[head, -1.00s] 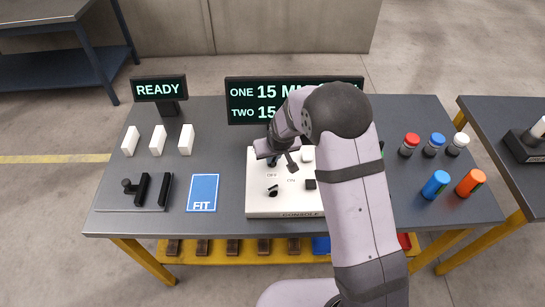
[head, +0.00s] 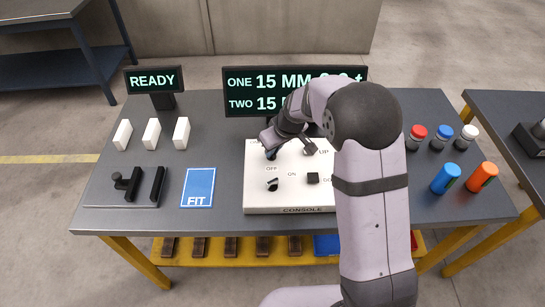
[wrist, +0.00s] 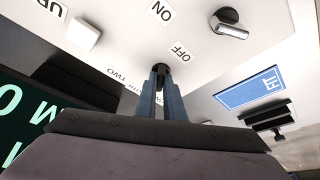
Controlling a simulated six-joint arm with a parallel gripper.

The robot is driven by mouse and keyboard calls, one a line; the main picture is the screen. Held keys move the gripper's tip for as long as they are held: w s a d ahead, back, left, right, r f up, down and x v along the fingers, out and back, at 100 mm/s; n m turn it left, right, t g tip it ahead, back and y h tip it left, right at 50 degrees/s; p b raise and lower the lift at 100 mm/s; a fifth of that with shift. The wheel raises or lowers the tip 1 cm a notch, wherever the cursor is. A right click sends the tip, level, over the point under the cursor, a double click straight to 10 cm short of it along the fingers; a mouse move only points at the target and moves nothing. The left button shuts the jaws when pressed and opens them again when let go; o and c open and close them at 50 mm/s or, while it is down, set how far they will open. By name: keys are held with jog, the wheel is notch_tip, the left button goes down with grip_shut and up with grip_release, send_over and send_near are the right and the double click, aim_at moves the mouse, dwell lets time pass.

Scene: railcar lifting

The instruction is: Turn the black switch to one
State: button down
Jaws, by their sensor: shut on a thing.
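The white console (head: 255,205) stands in the middle of the table. At its back left, my gripper (head: 270,156) points down and is shut on the small black switch (wrist: 160,68). My fingers (wrist: 160,88) hide most of the switch, so I cannot tell which way it points. A display (head: 240,92) behind the console shows rows ONE and TWO, partly covered by my arm.
A READY sign (head: 153,79), white blocks and a blue FIT card (head: 198,188) are left; bottles stand right.

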jog(key=shift+n+y+b, duration=0.3)
jog(key=shift+n+b, duration=0.8)
jog(key=shift+b, duration=0.3)
jog(key=c, duration=1.9)
grip_release()
jog(key=shift+o, duration=0.2)
jog(key=shift+d, duration=0.1)
jog(key=b+v, duration=0.1)
jog(key=v, duration=0.6)
jog(key=shift+r, duration=0.2)
jog(key=shift+d+g, duration=0.1)
jog(key=shift+g, duration=0.2)
